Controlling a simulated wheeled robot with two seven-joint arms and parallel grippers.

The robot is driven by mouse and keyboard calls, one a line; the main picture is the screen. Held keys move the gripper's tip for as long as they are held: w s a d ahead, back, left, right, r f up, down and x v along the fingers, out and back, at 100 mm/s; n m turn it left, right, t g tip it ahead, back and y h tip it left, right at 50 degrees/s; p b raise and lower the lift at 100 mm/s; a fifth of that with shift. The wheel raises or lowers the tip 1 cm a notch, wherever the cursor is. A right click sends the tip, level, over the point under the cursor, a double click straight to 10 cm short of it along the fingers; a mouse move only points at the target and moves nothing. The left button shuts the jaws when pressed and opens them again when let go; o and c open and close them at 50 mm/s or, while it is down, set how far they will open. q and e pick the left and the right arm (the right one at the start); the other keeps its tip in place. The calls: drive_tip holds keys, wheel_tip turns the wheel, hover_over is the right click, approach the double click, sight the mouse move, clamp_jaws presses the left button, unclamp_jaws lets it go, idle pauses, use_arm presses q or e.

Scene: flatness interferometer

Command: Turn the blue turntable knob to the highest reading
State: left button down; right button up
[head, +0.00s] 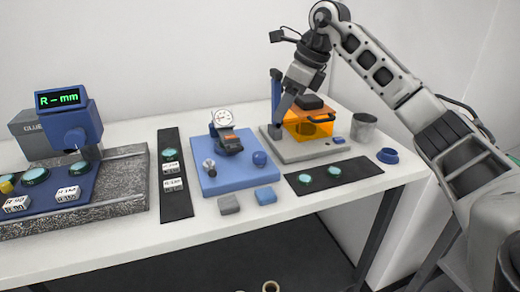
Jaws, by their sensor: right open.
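A small metal knob (209,166) is on the plate's left. My right gripper (281,116) points down beside the orange box, behind and right of the blue knob and apart from it. It is open; its fingertips are partly hard to make out. My left gripper is not in view.
An orange see-through box (308,122) stands on a grey base (290,154), with a grey cup (363,127) to its right. Black mats (175,203) hold green discs. A blue instrument (76,128) showing "R -- mm" is at left. Two small blocks (229,204) lie in front.

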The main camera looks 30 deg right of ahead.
sight(260, 155)
drive_tip(key=p+x, duration=0.1)
drive_tip(key=x, duration=1.3)
drive_tip(key=shift+a+f, duration=0.15)
drive_tip(key=shift+a, duration=0.05)
drive_tip(key=c, duration=1)
